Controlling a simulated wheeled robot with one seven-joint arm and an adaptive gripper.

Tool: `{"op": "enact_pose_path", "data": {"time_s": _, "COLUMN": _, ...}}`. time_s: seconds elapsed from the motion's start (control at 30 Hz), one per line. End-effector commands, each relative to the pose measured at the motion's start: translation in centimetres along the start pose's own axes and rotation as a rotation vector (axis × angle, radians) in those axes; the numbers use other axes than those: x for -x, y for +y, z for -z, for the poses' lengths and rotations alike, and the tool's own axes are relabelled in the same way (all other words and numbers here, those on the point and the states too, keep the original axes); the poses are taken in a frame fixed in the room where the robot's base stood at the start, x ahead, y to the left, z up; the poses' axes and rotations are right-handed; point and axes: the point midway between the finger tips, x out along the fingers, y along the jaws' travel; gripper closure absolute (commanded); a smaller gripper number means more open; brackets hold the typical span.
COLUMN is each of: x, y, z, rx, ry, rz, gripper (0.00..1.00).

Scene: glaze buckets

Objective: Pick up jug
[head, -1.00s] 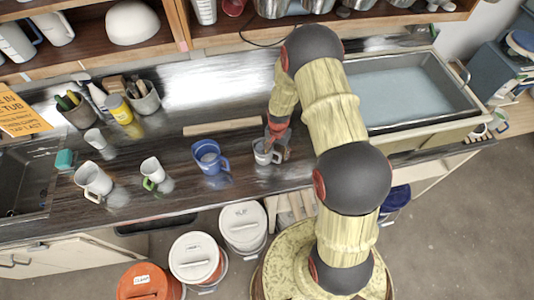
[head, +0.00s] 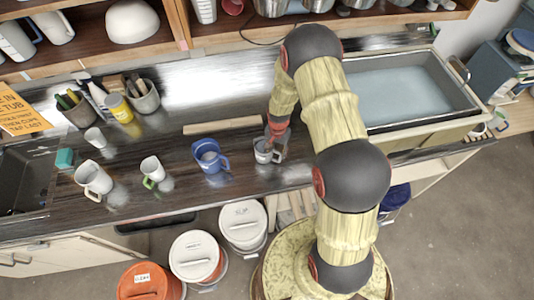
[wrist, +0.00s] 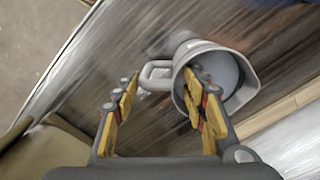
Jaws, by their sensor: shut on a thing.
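A small grey jug (head: 262,154) is at the counter's front part, right of a blue jug (head: 208,158). In the wrist view the grey jug (wrist: 238,88) shows its open mouth, with its loop handle (wrist: 156,73) toward the left. My gripper (wrist: 162,82) is shut on the grey jug, one finger at the handle's outer side and the other reaching into the mouth. In the head view my gripper (head: 273,143) is at the jug's right side. Whether the jug's base touches the counter is hard to tell.
A white jug (head: 94,180) and a green-handled white mug (head: 152,170) stand to the left. A wooden strip (head: 222,126) lies behind the jugs. A water-filled sink (head: 405,88) is at the right. Lidded buckets (head: 195,256) stand on the floor in front.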

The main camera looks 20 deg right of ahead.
Motion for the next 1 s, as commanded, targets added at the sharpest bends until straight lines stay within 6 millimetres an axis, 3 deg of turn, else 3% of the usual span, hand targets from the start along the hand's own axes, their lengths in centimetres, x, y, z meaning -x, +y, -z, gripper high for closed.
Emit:
{"op": "enact_pose_path", "data": {"time_s": 0.33, "x": -0.06, "y": 0.07, "z": -0.07, "rx": 0.000, "ry": -0.002, "rz": -0.001, "gripper": 1.00}}
{"op": "enact_pose_path", "data": {"time_s": 1.0, "x": 0.20, "y": 0.02, "z": 0.00, "rx": 0.000, "ry": 0.000, "rz": 0.000, "gripper": 1.00}}
